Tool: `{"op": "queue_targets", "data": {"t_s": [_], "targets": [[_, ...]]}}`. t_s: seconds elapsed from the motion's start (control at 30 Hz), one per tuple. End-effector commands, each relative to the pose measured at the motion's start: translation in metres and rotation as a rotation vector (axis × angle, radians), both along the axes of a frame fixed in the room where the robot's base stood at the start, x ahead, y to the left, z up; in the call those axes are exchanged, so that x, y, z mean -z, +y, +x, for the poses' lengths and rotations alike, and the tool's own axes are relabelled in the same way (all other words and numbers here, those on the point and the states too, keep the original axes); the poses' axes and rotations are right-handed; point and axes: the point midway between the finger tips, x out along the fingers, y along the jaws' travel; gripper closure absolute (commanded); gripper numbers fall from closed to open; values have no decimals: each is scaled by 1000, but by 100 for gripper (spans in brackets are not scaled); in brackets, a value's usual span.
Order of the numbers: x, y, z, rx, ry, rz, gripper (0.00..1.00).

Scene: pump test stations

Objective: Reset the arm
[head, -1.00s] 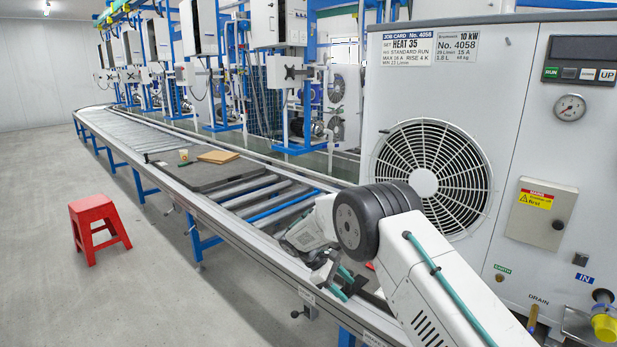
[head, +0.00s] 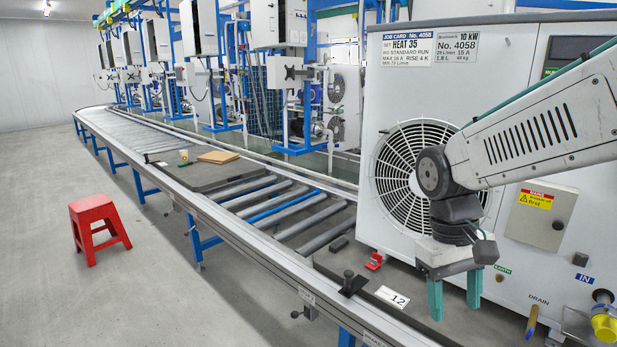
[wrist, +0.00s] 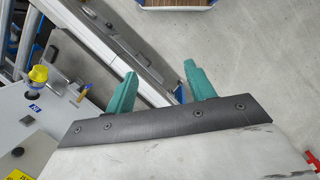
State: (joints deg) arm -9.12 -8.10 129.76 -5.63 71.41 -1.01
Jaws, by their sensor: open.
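My gripper (head: 455,298) hangs below my wrist in the head view, its two green fingers pointing down and apart. It is open with nothing between the fingers. It is in front of the lower part of the white heat pump unit (head: 520,95), near the conveyor's near end. In the wrist view my gripper (wrist: 155,92) shows both green fingers spread, with the conveyor rail and grey floor beyond them. My arm reaches in from the right and hides part of the unit's control panel and fan grille.
The roller conveyor (head: 278,212) runs away to the back left. A number 12 plate (head: 392,297), a black knob (head: 348,283) and a red clamp (head: 375,261) are near my gripper. A yellow-capped fitting (head: 604,324) sticks out at the right. A red stool (head: 98,228) stands on open floor.

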Motion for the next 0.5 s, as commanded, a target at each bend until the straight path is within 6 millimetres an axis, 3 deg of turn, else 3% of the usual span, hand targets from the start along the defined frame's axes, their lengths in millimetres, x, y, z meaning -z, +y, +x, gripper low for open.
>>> {"op": "queue_targets", "data": {"t_s": [0.1, 0.3, 0.5], "targets": [[-9, -9, -47, 71, -58, 41, 46], [-13, -19, -108, 152, -161, 97, 46], [-26, -29, -134, 192, -281, 113, 46]]}}
